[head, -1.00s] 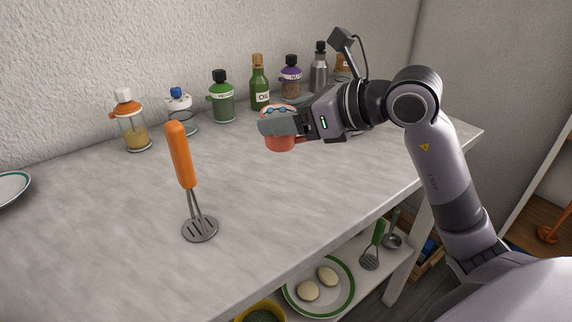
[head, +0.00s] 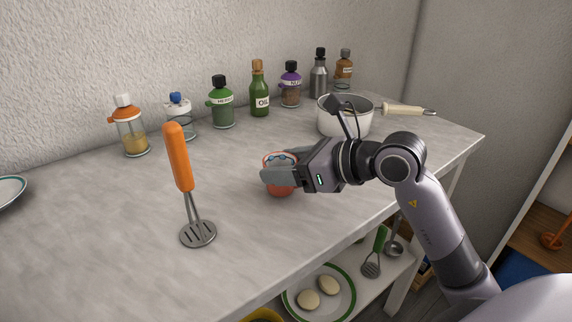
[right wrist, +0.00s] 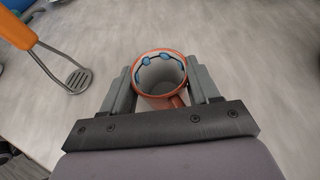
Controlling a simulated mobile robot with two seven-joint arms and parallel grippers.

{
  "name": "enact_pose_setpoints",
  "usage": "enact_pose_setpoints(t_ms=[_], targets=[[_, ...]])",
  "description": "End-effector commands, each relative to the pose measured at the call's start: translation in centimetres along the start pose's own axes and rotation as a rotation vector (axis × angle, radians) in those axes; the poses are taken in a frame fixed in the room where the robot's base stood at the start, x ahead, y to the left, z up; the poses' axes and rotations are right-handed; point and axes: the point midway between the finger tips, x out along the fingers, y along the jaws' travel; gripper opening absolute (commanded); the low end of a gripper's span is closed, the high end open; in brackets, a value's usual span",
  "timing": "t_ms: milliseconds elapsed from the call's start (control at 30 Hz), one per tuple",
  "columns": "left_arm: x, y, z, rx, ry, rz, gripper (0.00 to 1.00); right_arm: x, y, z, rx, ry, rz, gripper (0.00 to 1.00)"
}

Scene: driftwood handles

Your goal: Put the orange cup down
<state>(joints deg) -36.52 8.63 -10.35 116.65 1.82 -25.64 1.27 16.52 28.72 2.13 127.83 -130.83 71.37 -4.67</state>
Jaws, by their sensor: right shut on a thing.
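The orange cup (head: 281,188) is in my right gripper (head: 280,172), at the middle of the counter in the head view. It is upright, with a pale inside and blue marks near the rim. In the right wrist view the cup (right wrist: 160,92) sits between the two grey fingers of the right gripper (right wrist: 161,88), which are shut on its sides. Its handle points toward the gripper's palm. The cup is at or just above the grey counter (head: 120,210); I cannot tell whether its base touches. My left gripper is not in view.
An orange-handled masher (head: 180,165) stands to the left of the cup. A white pot (head: 340,117) with a cream handle stands behind right. Several bottles and jars line the wall, including a green oil bottle (head: 259,92). The counter in front of the cup is clear.

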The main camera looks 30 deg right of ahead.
Motion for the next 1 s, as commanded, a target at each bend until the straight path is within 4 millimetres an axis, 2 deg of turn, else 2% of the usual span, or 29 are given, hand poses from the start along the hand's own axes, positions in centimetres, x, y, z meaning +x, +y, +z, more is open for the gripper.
enact_pose_setpoints(t_ms=[67, 100, 167, 200, 600, 1000], targets=[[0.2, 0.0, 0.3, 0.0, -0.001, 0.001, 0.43, 0.1, 0.0, -0.3, -0.001, -0.001, 0.0, 0.18], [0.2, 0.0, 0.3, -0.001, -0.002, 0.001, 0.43, 0.1, 0.0, -0.4, -0.001, 0.0, 0.0, 0.64], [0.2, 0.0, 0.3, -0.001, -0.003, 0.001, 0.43, 0.1, 0.0, -0.2, 0.0, 0.0, 0.0, 0.83], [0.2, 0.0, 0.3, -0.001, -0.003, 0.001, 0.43, 0.1, 0.0, -0.2, 0.0, 0.0, 0.0, 0.86], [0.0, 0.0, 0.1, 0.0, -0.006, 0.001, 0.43, -0.3, 0.0, 0.1, 0.0, 0.0, -0.001, 0.86], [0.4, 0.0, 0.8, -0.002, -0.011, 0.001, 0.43, -7.4, -0.1, -0.1, 0.0, 0.001, -0.002, 0.86]])
